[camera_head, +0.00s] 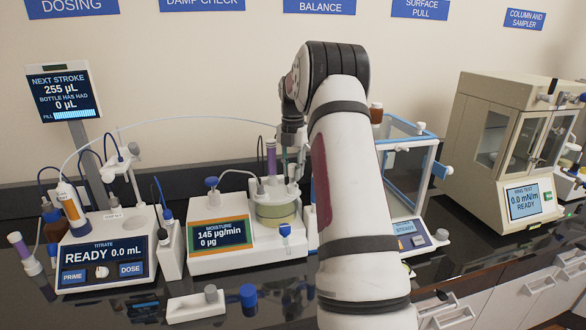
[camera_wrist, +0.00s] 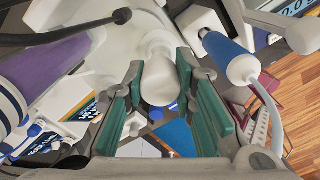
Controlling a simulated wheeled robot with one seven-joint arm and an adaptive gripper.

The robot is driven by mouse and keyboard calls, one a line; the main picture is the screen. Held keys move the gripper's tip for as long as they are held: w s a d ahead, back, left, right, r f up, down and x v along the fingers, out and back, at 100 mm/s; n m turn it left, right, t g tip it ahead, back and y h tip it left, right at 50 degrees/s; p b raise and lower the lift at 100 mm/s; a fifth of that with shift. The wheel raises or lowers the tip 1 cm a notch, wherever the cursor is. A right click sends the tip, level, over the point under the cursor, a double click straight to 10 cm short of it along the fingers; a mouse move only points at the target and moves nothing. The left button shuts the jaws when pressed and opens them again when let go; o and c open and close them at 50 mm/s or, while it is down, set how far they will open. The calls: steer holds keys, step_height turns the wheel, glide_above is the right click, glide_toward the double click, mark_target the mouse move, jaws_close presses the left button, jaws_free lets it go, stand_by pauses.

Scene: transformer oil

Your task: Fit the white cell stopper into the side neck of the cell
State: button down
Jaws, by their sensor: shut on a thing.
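The white stopper (camera_wrist: 159,84) is a smooth, rounded white piece in the wrist view, between the green pads of my gripper (camera_wrist: 160,74). My gripper is shut on it. The stopper's far end lies close to the white top of the cell (camera_wrist: 120,45); I cannot tell whether it is inside the side neck or only in front of it. In the head view the cell (camera_head: 275,212) is a round vessel with a pale liquid, right of the moisture display. My arm hides its right side and most of my gripper there.
A purple-bodied probe (camera_wrist: 45,68) stands close left of my gripper, and a blue-and-white fitting (camera_wrist: 228,55) with a tube stands close right. In the head view the moisture unit (camera_head: 222,236), titration unit (camera_head: 105,250) and a white block (camera_head: 195,306) crowd the dark bench.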

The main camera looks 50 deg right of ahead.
mark_target(293, 177)
steer(key=shift+f, duration=1.55)
steer(key=c, duration=1.2)
jaws_free()
steer(key=shift+c, duration=0.2)
step_height(293, 177, up, 12)
steer(key=shift+r, duration=0.1)
